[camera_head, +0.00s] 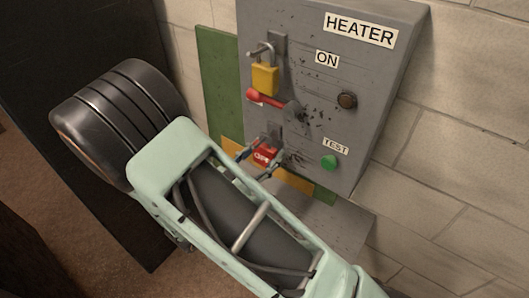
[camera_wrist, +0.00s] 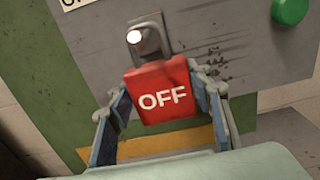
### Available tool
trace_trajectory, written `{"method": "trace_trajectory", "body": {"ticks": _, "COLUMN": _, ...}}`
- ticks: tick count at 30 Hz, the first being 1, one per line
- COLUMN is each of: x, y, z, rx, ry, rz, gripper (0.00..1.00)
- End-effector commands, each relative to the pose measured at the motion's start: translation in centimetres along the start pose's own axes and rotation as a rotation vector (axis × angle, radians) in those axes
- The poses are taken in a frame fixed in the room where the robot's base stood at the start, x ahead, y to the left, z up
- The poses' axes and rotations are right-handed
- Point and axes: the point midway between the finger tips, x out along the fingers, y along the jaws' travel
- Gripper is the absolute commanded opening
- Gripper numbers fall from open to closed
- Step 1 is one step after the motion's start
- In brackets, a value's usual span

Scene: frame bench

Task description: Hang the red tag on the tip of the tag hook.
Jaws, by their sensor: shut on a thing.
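The red tag (camera_wrist: 160,90), marked OFF, is held between the two fingers of my gripper (camera_wrist: 162,115), which is shut on its sides. The tag hook (camera_wrist: 148,37) is a bright round tip on a grey plate, just above the tag's top edge in the wrist view. I cannot tell whether the tag's hole is around the tip or below it. In the head view the tag (camera_head: 265,153) and my gripper (camera_head: 259,160) are at the lower left of the panel front, and the hook (camera_head: 275,132) is partly hidden there.
The grey HEATER panel (camera_head: 325,120) carries a yellow padlock (camera_head: 265,80) on a hasp, a red-handled lever (camera_head: 266,97), a dark button (camera_head: 347,100) and a green TEST button (camera_head: 329,161). A green board (camera_head: 217,80) stands behind it on the block wall.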

Motion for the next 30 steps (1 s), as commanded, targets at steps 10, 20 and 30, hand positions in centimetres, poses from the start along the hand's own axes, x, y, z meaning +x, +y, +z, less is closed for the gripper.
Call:
{"method": "trace_trajectory", "body": {"ticks": 10, "x": 0.0, "y": 0.0, "z": 0.0, "rx": 0.000, "ry": 0.000, "rz": 0.000, "gripper": 0.22}}
{"method": "trace_trajectory", "body": {"ticks": 20, "x": 0.0, "y": 0.0, "z": 0.0, "rx": 0.000, "ry": 0.000, "rz": 0.000, "gripper": 0.67}}
{"method": "trace_trajectory", "body": {"ticks": 30, "x": -1.7, "y": 0.1, "z": 0.0, "rx": 0.001, "ry": 0.002, "rz": 0.004, "gripper": 0.67}}
